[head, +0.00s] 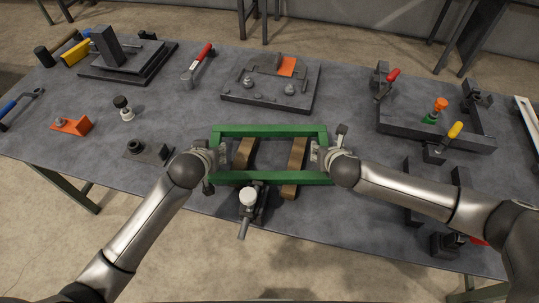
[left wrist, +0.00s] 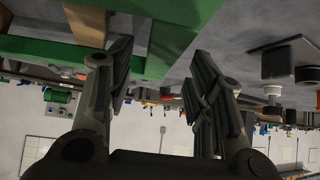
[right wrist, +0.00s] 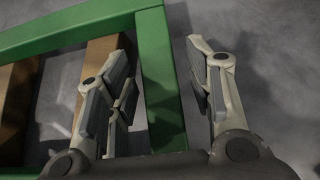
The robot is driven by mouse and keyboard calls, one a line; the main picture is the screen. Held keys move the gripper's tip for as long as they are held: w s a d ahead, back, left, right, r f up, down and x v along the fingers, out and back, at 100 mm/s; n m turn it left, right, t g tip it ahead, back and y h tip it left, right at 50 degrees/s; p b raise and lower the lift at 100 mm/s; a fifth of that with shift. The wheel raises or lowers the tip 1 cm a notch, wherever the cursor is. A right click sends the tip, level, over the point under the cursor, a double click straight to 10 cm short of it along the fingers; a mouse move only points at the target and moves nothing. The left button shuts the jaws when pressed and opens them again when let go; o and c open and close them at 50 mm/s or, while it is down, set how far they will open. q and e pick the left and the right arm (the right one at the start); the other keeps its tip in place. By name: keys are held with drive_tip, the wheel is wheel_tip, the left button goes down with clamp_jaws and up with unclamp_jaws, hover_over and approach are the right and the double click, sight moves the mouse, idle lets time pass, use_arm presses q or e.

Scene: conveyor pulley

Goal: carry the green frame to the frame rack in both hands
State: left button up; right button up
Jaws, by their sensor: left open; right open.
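The green frame (head: 270,131) is a rectangle lying flat across two wooden blocks (head: 295,165) near the table's front edge. My left gripper (head: 223,158) is open at its left side bar. In the left wrist view, the bar (left wrist: 155,62) shows between the spread fingers (left wrist: 162,70). My right gripper (head: 317,156) is open at the right side bar. In the right wrist view, that bar (right wrist: 160,85) passes between the fingers (right wrist: 165,75), one inside the frame and one outside, with gaps. Dark uprights (head: 461,178) at front right may be the rack; I cannot tell.
A clamp with a white knob (head: 248,197) stands just in front of the frame. A dark plate fixture (head: 240,95) lies behind it. A dark fixture with coloured handles (head: 400,125) stands at the right.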

use_arm(q)
drive_tip(key=v, duration=0.8)
drive_tip(key=shift+s+r, duration=0.1)
drive_tip(key=shift+s, duration=0.05)
use_arm(e)
drive_tip(key=v, duration=1.2)
use_arm(q)
drive_tip(key=shift+s, duration=0.1)
use_arm(e)
drive_tip(key=shift+s, duration=0.1)
